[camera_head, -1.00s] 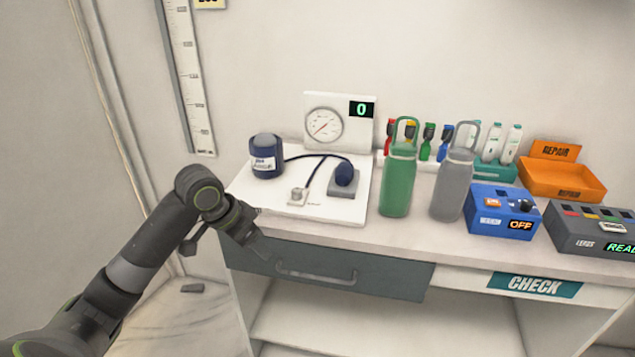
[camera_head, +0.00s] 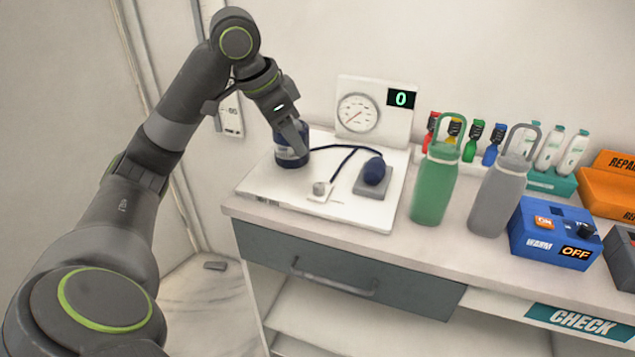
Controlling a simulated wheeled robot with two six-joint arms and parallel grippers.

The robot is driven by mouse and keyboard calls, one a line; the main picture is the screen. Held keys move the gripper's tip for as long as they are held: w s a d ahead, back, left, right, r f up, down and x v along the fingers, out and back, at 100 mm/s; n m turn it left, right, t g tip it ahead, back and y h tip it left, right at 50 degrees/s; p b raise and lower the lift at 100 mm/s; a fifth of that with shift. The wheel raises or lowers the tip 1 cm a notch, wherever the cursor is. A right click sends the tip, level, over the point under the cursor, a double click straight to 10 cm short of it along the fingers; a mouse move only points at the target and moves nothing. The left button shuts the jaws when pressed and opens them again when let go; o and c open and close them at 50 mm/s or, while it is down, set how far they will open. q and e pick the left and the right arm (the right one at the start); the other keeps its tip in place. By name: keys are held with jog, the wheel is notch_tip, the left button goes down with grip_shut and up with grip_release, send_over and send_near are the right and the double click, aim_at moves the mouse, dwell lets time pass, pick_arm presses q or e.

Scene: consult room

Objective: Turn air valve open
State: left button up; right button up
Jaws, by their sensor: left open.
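The air valve (camera_head: 320,189) is a small metal knob on a white plate at the front of the white board (camera_head: 270,205). A dark tube links it to the dark blue bulb (camera_head: 374,171) on a grey block and to the navy cuff (camera_head: 290,160) at the board's left. A round gauge (camera_head: 358,113) stands behind, with a display (camera_head: 401,98) reading 0. My left gripper (camera_head: 297,143) is open and points down in front of the cuff, above and left of the valve. Its fingers cover part of the cuff; I cannot tell whether they touch. My right gripper is not in view.
Right of the board stand a green bottle (camera_head: 434,190) and a grey bottle (camera_head: 499,195). A blue box (camera_head: 550,235) reading OFF and an orange tray (camera_head: 606,194) are further right. A drawer with a handle (camera_head: 333,280) is below the counter edge.

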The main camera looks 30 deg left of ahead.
aim_at(319, 185)
pick_arm(q)
jog(key=b+x, duration=0.1)
jog(key=x, duration=1.1)
jog(key=shift+w, duration=0.1)
jog(key=shift+w+d+f, duration=0.1)
jog(key=shift+w+f, duration=0.05)
jog(key=shift+f, duration=0.4)
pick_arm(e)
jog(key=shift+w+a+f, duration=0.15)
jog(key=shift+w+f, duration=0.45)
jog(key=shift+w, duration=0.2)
